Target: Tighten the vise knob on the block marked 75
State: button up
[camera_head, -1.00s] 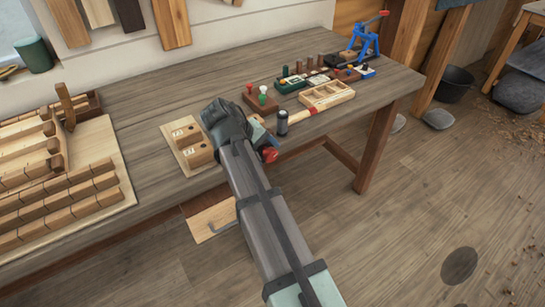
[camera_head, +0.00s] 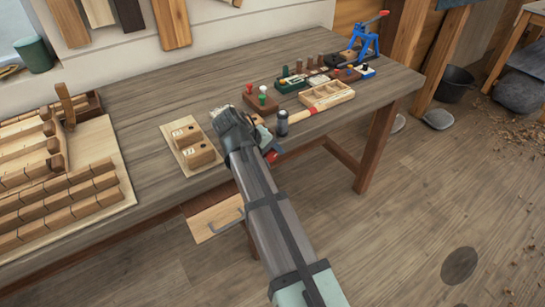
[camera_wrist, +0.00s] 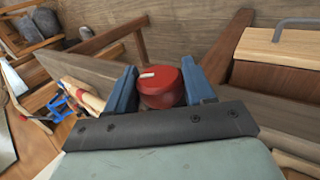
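A round red knob (camera_wrist: 162,88) with a white mark sits between the two blue fingers of my gripper (camera_wrist: 160,85) in the wrist view, with no clear gap at either side. In the head view the red knob (camera_head: 271,157) shows at the bench's front edge, partly behind my arm. The gripper comes down over it from above, and my wrist hides most of the vise. Two wooden blocks (camera_head: 200,153) with small white labels lie on a pale board (camera_head: 172,148) to the left. The labels are too small to read, and I see no readable 75.
A dark cylinder (camera_head: 282,123) stands just right of my gripper. A divided wooden tray (camera_head: 326,94), small coloured-knob blocks and a blue stand (camera_head: 367,42) lie further right. A drawer (camera_head: 214,217) with a handle is below the bench edge. The bench's back middle is clear.

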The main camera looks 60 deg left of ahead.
jog(key=c, duration=0.5)
jog(key=shift+w+g, duration=0.1)
jog(key=shift+g, duration=1.6)
jog(key=g, duration=0.2)
jog(key=shift+g, duration=0.4)
jog(key=shift+d+g, duration=0.1)
jog(key=shift+g, duration=0.2)
